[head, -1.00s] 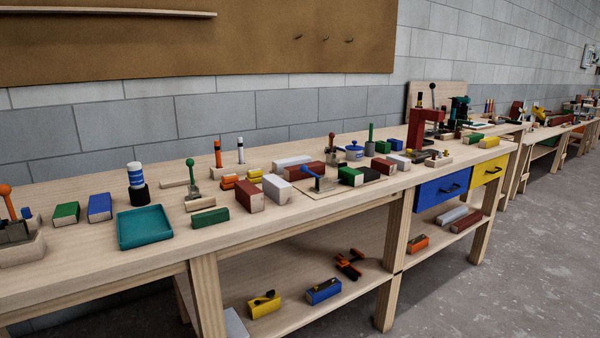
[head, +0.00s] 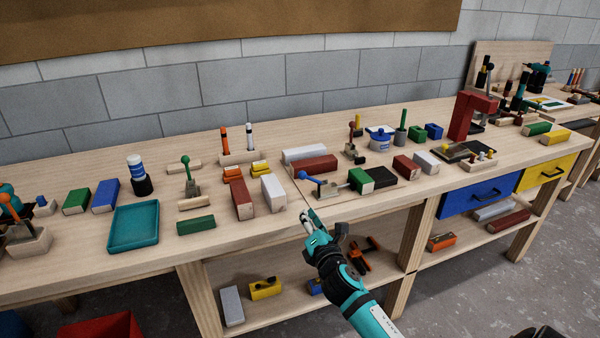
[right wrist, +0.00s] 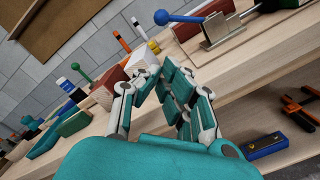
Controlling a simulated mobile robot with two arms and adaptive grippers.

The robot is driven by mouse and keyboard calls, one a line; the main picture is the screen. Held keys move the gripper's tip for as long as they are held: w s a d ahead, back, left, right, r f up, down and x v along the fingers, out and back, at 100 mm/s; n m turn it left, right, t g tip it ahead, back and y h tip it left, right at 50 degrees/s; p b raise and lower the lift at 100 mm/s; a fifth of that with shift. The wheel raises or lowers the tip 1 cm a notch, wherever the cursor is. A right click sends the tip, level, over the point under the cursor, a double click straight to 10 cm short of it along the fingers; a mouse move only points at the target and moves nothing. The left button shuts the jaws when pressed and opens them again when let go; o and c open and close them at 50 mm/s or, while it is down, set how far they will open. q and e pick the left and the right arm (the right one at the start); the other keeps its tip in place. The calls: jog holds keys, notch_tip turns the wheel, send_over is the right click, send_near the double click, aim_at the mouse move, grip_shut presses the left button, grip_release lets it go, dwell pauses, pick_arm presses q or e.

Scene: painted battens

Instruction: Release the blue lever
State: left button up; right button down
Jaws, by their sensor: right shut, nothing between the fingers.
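The blue lever (head: 311,180) has a blue ball knob and a slanting blue arm on a grey metal mount, on a thin board near the bench's front edge. Its knob points left and up. A green block (head: 361,180) and a black block (head: 382,176) lie just right of its mount. My right gripper (head: 308,217) is shut and empty, in front of the lever and apart from it. In the right wrist view the lever (right wrist: 180,18) shows at the top, beyond the fingers (right wrist: 158,75). My left gripper is not seen.
A white block (head: 272,190) and dark red blocks (head: 315,165) stand close to the lever. A green-knobbed lever (head: 188,175), an orange-knobbed lever (head: 8,205) and a teal tray (head: 133,230) are farther left. The lower shelf holds several blocks.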

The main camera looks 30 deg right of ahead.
aim_at(313, 179)
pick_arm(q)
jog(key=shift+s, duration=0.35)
pick_arm(e)
jog(key=shift+w+r+n, duration=0.25)
jog(key=shift+r+n, duration=0.15)
jog(key=shift+r, duration=0.35)
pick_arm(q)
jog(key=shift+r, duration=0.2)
pick_arm(e)
jog(key=x, duration=1)
jog(key=shift+r, duration=0.1)
pick_arm(q)
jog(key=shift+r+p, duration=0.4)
jog(key=shift+p, duration=0.2)
pick_arm(e)
jog(key=shift+r+m, duration=0.4)
jog(key=shift+m, duration=0.1)
